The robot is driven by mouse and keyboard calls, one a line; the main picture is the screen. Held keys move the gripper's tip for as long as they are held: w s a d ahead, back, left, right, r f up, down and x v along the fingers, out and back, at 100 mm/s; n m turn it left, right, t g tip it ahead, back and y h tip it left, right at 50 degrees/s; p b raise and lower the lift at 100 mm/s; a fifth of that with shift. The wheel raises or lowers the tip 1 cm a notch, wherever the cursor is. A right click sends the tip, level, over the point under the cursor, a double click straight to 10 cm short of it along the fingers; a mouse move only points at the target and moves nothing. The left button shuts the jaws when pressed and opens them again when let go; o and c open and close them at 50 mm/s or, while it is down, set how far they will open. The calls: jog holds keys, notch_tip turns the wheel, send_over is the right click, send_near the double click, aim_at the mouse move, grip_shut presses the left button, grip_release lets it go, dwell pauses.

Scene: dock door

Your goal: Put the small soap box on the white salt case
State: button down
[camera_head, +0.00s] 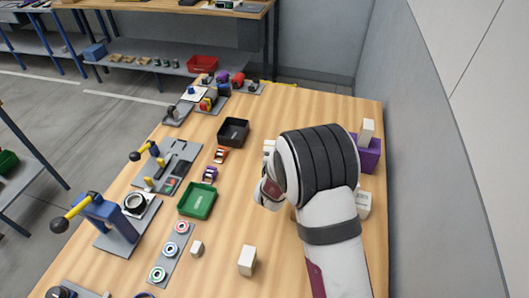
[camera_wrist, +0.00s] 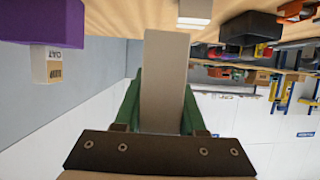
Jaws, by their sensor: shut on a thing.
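In the wrist view my gripper (camera_wrist: 163,105) has its green fingers shut on a plain pale box (camera_wrist: 166,75), which I take to be the soap box; no label shows on the side facing me. In the head view my own arm covers the fingers and the held box. A white case with small print (camera_head: 363,204) lies on the table just right of my arm, partly covered by it. Its print is too small to read, so I cannot tell whether it is the salt case. Another white block (camera_head: 268,146) shows partly behind my wrist; a white block also shows in the wrist view (camera_wrist: 195,12).
A purple block (camera_head: 370,153) bears a small pale box (camera_head: 367,130) near the right wall; the wrist view shows an oat label there. A black bin (camera_head: 233,131), green tray (camera_head: 198,200) and two pale boxes (camera_head: 247,260) stand left of my arm. Front table has bare wood.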

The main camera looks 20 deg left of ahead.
jog(key=w+a+r+n+g+y, duration=0.2)
jog(key=w+r+n+y, duration=0.35)
jog(key=w+r, duration=0.2)
jog(key=w+d+f+n+g+y, duration=0.2)
jog(key=d+n+y, duration=0.1)
jog(key=d, duration=0.2)
jog(key=a+f, duration=0.2)
jog(key=a, duration=0.1)
jog(key=w+a+f, duration=0.1)
jog(key=a+f, duration=0.1)
jog(key=a, duration=0.2)
jog(key=a+f, duration=0.2)
jog(key=a, duration=0.1)
jog(key=shift+w+a+f, duration=0.3)
jog(key=shift+w+f, duration=0.1)
notch_tip(320, 180, down, 4)
jog(key=shift+a+f, duration=0.1)
jog(key=shift+a, duration=0.05)
jog(key=shift+f, duration=0.1)
jog(key=shift+c, duration=2.4)
grip_release()
